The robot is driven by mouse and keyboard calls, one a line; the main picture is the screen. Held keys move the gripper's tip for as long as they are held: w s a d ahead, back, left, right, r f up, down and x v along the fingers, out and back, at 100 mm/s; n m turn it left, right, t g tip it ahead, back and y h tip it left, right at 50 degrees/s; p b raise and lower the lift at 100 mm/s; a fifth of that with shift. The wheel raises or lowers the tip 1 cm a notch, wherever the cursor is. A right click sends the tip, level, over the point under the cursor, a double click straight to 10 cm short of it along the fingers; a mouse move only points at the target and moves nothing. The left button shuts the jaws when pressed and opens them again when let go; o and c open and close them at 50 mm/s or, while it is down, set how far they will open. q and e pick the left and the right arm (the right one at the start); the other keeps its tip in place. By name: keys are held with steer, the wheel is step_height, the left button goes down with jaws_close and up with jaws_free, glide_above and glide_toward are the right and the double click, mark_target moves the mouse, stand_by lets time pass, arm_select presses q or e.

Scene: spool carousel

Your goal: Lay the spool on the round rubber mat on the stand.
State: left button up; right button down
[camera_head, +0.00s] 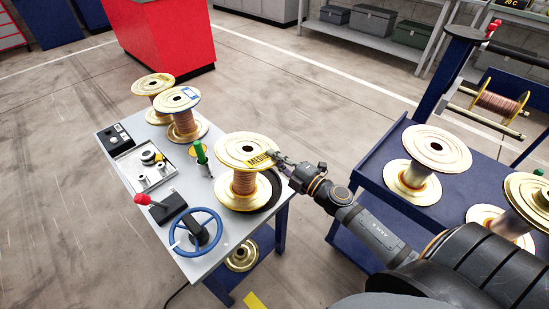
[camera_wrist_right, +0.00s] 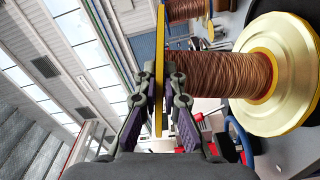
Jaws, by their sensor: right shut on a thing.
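The spool (camera_head: 244,182) has gold flanges, a copper-coloured winding and a yellow "MEDIUM" label. It is upright over the grey stand (camera_head: 222,246). My right gripper (camera_head: 278,158) is shut on the edge of its upper flange. In the wrist view, the fingers (camera_wrist_right: 160,78) pinch that flange, and the winding (camera_wrist_right: 235,78) and lower flange (camera_wrist_right: 288,90) extend to the right. The black round mat (camera_head: 272,190) shows beyond the lower flange's right side; the rest is hidden beneath the spool. I cannot tell whether the lower flange touches the mat. My left gripper is not in view.
Close by on the stand are a green-handled tool (camera_head: 199,153), a tray of small parts (camera_head: 142,172), a red-knobbed lever (camera_head: 146,201) and a blue handwheel (camera_head: 196,231). Two spools (camera_head: 181,112) stand at its far end. A blue cart (camera_head: 385,160) carries more spools at right.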

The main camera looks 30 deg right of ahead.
steer(key=shift+a, duration=0.1)
steer(key=c, duration=1.4)
jaws_free()
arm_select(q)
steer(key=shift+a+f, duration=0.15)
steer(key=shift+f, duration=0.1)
arm_select(e)
steer(key=shift+f, duration=0.1)
steer(key=shift+s+f, duration=0.1)
steer(key=shift+f, duration=0.2)
steer(key=shift+r, duration=0.1)
